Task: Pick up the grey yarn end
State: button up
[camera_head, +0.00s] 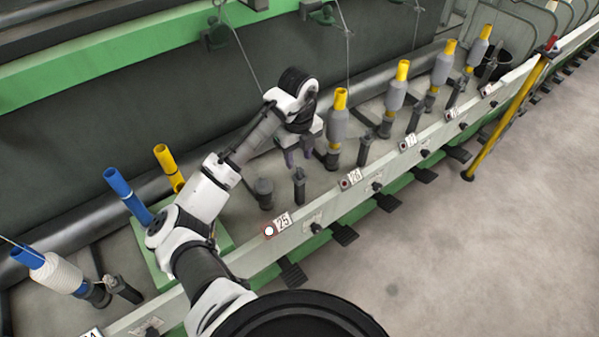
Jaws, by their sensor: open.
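A thin grey yarn (246,62) hangs from a dark guide (216,36) under the green rail and slants down to the right. It passes out of sight at my white wrist, so its lower end is hidden. My gripper (298,159) points down beyond the bare spindle of station 25, just left of a grey bobbin with a yellow top (338,125). Its two fingers are apart, and I see nothing between them.
Dark spindle posts (264,196) and (299,188) stand below my gripper. More grey bobbins (397,93) line the rail to the right. A blue tube (128,195), a yellow tube (169,167) and a white bobbin (58,273) are at left.

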aim_at(300, 169)
jog(key=shift+w+d+f+p, duration=0.1)
jog(key=shift+f+p, duration=0.45)
jog(key=shift+f, duration=0.8)
jog(key=shift+d+f+p, duration=0.1)
jog(key=shift+f+p, duration=0.4)
jog(key=shift+f, duration=0.85)
jog(key=c, duration=0.8)
